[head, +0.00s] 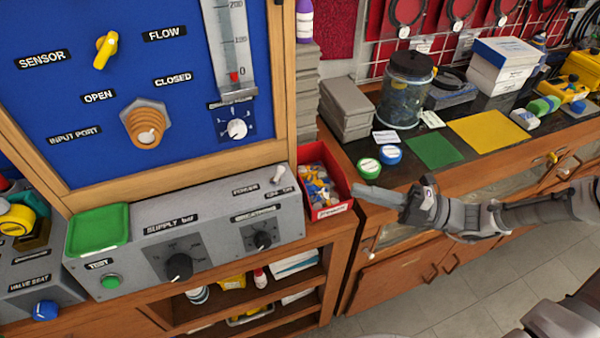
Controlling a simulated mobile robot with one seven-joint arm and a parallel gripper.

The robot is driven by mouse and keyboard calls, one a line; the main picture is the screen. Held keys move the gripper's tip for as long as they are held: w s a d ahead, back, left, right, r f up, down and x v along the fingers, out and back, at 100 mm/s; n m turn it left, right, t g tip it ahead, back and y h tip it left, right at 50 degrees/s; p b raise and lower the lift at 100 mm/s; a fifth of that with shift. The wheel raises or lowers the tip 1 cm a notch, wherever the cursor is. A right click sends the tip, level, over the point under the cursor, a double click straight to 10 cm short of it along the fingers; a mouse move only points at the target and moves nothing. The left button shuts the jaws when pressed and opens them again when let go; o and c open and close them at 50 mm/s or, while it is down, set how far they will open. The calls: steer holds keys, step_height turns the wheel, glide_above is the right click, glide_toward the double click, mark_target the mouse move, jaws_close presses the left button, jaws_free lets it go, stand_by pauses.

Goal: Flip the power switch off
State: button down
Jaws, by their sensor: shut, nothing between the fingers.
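The power switch (279,174) is a small pale toggle at the upper right of the grey control box (205,217), under the blue panel. Small ON and OFF marks sit by it, but its exact position is too small to tell. My gripper (356,191) is shut and empty. It reaches in from the right, with its fingertips in front of the right end of the red bin (320,160). It is to the right of the switch and apart from it.
The red bin of small parts stands between the control box and my gripper. A black knob (179,267), another knob (262,240) and a green button (110,281) are on the box. A clear jar (405,90) stands on the counter behind.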

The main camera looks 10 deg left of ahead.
steer(key=b, duration=0.1)
glide_toward(275, 182)
steer(key=w+a+r, duration=0.1)
steer(key=a+r, duration=0.3)
steer(key=a, duration=0.1)
steer(key=shift+w+f, duration=0.1)
steer(key=shift+w, duration=0.05)
